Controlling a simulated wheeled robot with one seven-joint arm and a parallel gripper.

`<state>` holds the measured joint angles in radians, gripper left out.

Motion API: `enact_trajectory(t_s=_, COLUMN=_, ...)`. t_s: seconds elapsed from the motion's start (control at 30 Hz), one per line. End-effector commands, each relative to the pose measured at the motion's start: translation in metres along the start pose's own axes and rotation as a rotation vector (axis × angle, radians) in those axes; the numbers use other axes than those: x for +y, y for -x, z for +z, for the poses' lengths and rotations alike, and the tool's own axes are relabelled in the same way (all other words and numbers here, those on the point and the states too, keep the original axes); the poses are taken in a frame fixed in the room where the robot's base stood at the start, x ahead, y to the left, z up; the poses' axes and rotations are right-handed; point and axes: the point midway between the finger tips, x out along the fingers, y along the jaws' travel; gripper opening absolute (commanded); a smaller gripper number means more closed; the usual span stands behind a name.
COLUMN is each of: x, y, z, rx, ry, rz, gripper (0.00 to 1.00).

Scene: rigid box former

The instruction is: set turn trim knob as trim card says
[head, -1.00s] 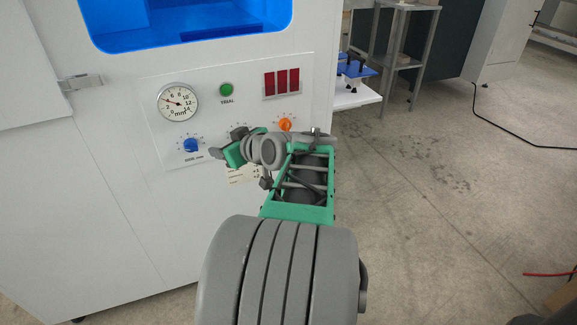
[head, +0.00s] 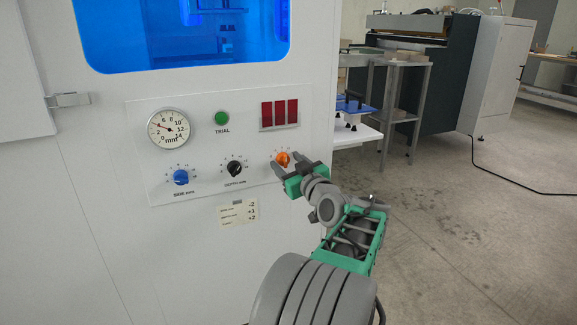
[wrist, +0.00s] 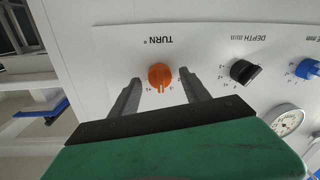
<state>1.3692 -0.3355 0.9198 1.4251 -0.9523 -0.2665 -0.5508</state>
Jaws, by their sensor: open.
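The orange turn knob (head: 282,159) sits at the right of the white control panel, under the red display. In the wrist view the knob (wrist: 160,77) lies between my two open fingertips, under an upside-down "TURN" label. My gripper (head: 290,166) is open around or just in front of it; I cannot tell whether either finger touches it. The fingertips also show in the wrist view (wrist: 160,84). The trim card (head: 238,213) is fixed below the panel with rows reading about -2, +3 and +2; the small print is hard to read.
The black depth knob (head: 234,168) and blue side knob (head: 181,177) stand to the left. Above are a dial gauge (head: 168,129), a green trial button (head: 222,118) and a red display (head: 280,114). A side table (head: 360,133) stands right of the machine.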

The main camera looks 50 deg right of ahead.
Motion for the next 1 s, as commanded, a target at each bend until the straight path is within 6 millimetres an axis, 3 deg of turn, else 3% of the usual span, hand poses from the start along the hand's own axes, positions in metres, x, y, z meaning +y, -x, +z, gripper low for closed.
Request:
enact_trajectory(t_s=0.13, x=0.0002, y=0.0004, z=0.0, rx=0.0, ry=0.0, rz=0.0, gripper=0.54)
enact_trajectory(t_s=0.8, x=0.0005, y=0.0008, z=0.0004, rx=-0.001, ry=-0.001, rz=0.001, gripper=0.0)
enact_trajectory(t_s=1.0, x=0.0006, y=0.0008, z=0.0005, rx=-0.001, ry=-0.003, rz=0.001, gripper=0.0)
